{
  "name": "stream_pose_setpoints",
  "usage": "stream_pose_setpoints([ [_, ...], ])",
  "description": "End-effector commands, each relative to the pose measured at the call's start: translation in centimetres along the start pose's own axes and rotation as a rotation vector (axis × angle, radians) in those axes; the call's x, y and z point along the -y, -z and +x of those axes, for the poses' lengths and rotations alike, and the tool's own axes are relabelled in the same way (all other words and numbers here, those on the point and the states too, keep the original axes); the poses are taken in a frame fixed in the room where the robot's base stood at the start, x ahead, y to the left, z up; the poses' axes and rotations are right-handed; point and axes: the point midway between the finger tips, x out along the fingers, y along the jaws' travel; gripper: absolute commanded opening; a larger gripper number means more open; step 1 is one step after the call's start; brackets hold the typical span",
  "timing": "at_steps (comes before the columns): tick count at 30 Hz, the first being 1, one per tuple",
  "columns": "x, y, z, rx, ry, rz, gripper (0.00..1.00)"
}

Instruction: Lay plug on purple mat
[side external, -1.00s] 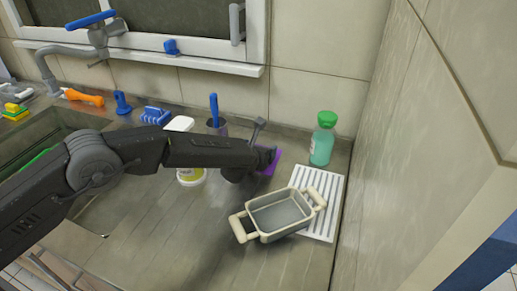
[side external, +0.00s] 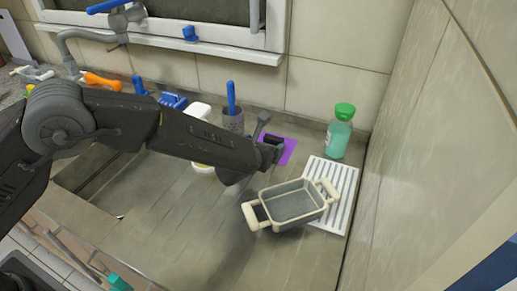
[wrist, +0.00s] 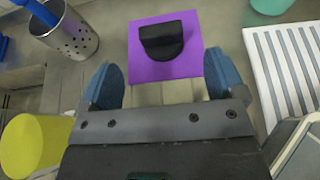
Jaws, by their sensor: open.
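The plug (wrist: 163,38), a black piece with a rounded edge, lies on the purple mat (wrist: 150,68) in the wrist view. The mat also shows in the side view (side external: 289,152), partly hidden by my arm, with a dark shape on it that looks like the plug. My gripper (wrist: 161,78) is open, with its two blue fingertips wide apart at the near edge of the mat. Nothing is between the fingers, and the plug lies beyond them, apart from them.
A perforated metal cup (side external: 232,120) with a blue-handled brush stands left of the mat. A green-capped bottle (side external: 340,133) and a white slatted rack (side external: 343,183) are to the right. A grey pan with cream handles (side external: 292,204) sits in front, partly over the rack. The counter front is clear.

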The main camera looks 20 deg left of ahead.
Motion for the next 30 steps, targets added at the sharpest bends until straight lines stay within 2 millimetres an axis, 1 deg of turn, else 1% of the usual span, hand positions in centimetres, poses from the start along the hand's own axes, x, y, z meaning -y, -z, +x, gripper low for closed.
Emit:
stream_pose_setpoints([
  [1, 0.1, -0.1, -0.8, 0.001, 0.002, 0.001, 0.89],
  [3, 0.1, -0.1, -1.7, 0.000, 0.002, 0.001, 0.89],
  [7, 0.0, 0.0, -2.7, 0.000, 0.001, 0.001, 0.89],
  [12, 0.0, 0.0, -3.1, 0.000, 0.000, 0.000, 0.89],
  [25, 0.0, -0.1, -3.0, 0.000, -0.001, -0.004, 0.89],
  [28, -0.5, -0.7, -3.5, -0.008, -0.016, -0.060, 0.89],
  [30, -1.2, -1.8, -4.3, -0.021, -0.042, -0.160, 0.89],
])
